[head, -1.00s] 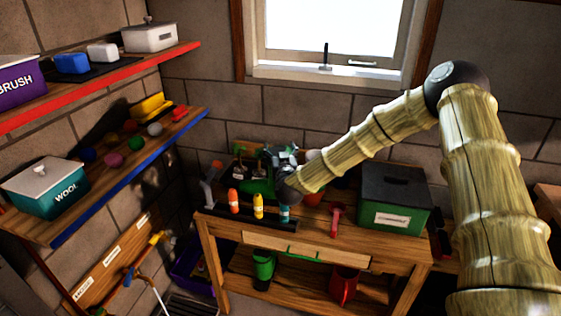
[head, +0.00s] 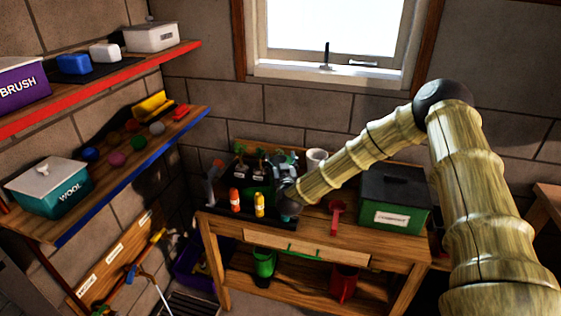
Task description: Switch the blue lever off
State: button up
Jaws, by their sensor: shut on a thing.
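My gripper (head: 283,161) is over the back left of the wooden workbench (head: 352,246), beside a dark green unit (head: 254,182) with green-topped parts. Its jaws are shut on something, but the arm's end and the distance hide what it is. An orange upright piece (head: 235,200) and a yellow one (head: 259,204) stand on a black base (head: 246,219) in front.
A white mug (head: 316,159) and a dark green lidded box (head: 394,197) stand right of my gripper. Shelves with a red edge (head: 120,81) and a blue edge (head: 130,181) jut out at left.

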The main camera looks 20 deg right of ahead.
jog(key=o, duration=2)
jog(key=shift+o, duration=0.2)
jog(key=shift+s+a+f, duration=0.1)
jog(key=shift+s, duration=0.45)
jog(key=s+a+b, duration=0.2)
jog(key=s+b, duration=0.1)
jog(key=s, duration=0.7)
jog(key=shift+s+b, duration=0.35)
jog(key=shift+s, duration=0.05)
jog(key=s+a+f+n+g+y, duration=0.15)
jog(key=s+a+f+g, duration=0.3)
jog(key=s+f, duration=0.65)
jog(key=s+a+f+n+g+y, duration=0.1)
jog(key=s+a+f+g+y, duration=0.3)
jog(key=s+f, duration=0.75)
jog(key=s+d+f+g+h, duration=0.1)
jog(key=s+f+g, duration=0.3)
jog(key=s, duration=0.9)
jog(key=s+d+f+g+h, duration=0.1)
jog(key=s+d+f+g, duration=0.2)
jog(key=s, duration=1.1)
notch_tip(320, 180, down, 4)
jog(key=shift+s+f+g, duration=0.25)
jog(key=shift+g, duration=0.8)
